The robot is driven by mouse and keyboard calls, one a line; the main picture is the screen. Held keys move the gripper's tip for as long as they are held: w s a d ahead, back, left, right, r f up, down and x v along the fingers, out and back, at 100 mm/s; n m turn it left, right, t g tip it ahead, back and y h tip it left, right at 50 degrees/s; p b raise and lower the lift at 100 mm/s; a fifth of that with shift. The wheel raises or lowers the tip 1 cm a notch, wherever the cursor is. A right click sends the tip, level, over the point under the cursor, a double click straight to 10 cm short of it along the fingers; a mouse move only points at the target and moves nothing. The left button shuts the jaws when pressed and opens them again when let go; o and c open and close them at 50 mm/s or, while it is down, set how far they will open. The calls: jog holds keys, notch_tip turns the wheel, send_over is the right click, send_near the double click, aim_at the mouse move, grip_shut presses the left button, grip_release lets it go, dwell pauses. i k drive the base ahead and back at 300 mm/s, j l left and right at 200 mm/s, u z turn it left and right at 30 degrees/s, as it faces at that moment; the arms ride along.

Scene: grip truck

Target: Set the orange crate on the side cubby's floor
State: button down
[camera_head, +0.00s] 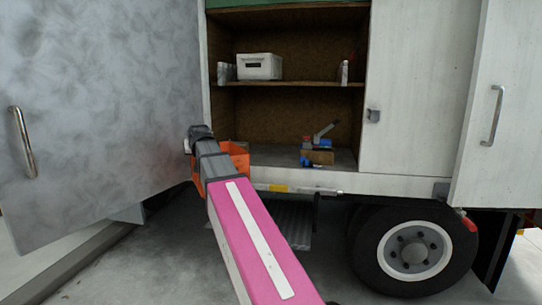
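The orange crate (237,160) shows behind the end of my arm, at the left front corner of the side cubby. Part of it shows to the left of the arm and part to the right. The cubby's floor (270,158) is grey and lies under a wooden shelf. I cannot tell whether the crate rests on the floor or hangs at its edge. My gripper is at the far end of my pink and grey arm, next to the crate. Its fingers are hidden, so I cannot see whether they hold the crate.
Blue, orange and brown items (318,157) sit on the cubby floor at right. A white box (260,66) and small items stand on the shelf (300,84). An open grey door (100,110) stands close on the left. A wheel (414,250) is below right. The middle floor is clear.

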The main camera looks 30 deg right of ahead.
aim_at(276, 155)
jog(key=l+u, duration=0.25)
jog(key=l, duration=0.4)
jog(key=l+u, duration=0.25)
jog(key=l, duration=0.35)
jog(key=k+l+u, duration=0.2)
jog(key=l, duration=0.45)
jog(key=k+l+u, duration=0.1)
jog(key=l+u, duration=0.3)
jog(key=i+u, duration=0.15)
jog(key=u, duration=0.9)
jog(key=k+l+u, duration=0.15)
jog(key=k+l+z, duration=0.15)
jog(key=l+z, duration=0.2)
jog(key=k+l+z, duration=0.1)
jog(key=l+z, duration=0.25)
